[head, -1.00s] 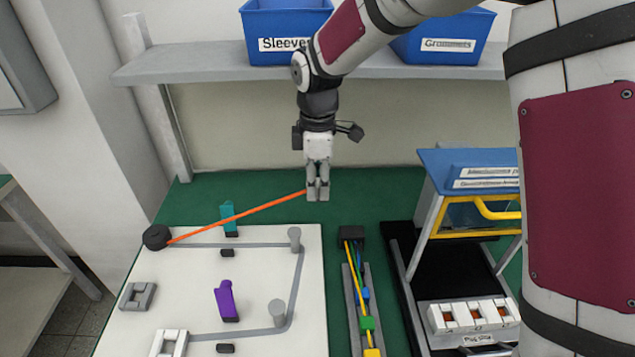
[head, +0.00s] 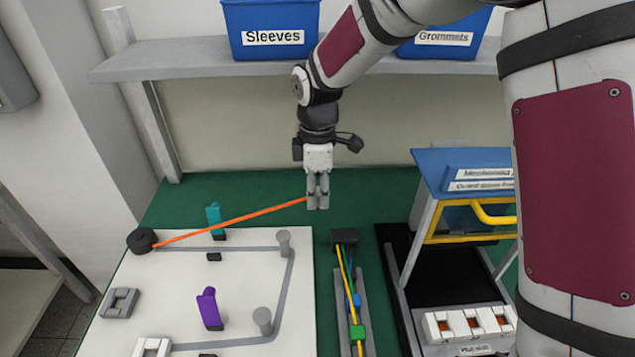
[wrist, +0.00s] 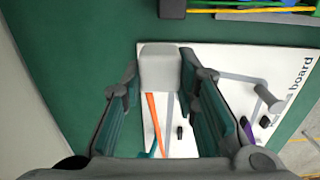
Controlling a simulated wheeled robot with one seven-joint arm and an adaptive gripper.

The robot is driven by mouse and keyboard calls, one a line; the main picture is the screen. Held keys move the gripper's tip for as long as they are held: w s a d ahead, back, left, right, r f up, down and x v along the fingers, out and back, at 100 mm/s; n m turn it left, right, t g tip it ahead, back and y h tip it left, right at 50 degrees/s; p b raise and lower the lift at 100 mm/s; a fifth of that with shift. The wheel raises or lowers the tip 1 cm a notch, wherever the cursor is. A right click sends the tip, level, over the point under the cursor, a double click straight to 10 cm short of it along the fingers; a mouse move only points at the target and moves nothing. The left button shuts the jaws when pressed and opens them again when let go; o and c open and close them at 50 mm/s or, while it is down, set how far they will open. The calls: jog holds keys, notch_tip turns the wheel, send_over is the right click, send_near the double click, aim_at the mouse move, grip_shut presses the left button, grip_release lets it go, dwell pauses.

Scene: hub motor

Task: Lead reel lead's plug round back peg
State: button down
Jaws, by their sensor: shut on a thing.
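The dark reel (head: 141,240) sits at the back left of the white board (head: 130,275). Its orange lead (head: 230,219) runs taut to the right and up to my gripper (head: 318,206). My gripper is shut on the lead's plug, a pale grey block (wrist: 160,68) between the fingers in the wrist view; the fingers hide it in the head view. The grey back peg (head: 283,243) stands upright at the board's back right. The lead passes behind it in the picture, apart from it. My gripper is above and right of that peg.
A front peg (head: 262,320), a teal clip (head: 214,220) and a purple clip (head: 209,308) stand on the board. A cable channel (head: 345,285) lies right of it, then a blue-topped stand (head: 430,172). Green mat behind the board is clear.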

notch_tip(320, 180, down, 7)
jog(key=b, duration=0.3)
jog(key=s+p, duration=0.3)
jog(key=s, duration=0.4)
jog(key=shift+s+d, duration=0.15)
jog(key=shift+d, duration=0.1)
dwell(0.4)
jog(key=s, duration=0.1)
jog(key=s+p, duration=0.1)
jog(key=s, duration=0.3)
jog(key=shift+s+a+p, duration=0.25)
jog(key=shift+a+p, duration=0.05)
jog(key=shift+a, duration=0.1)
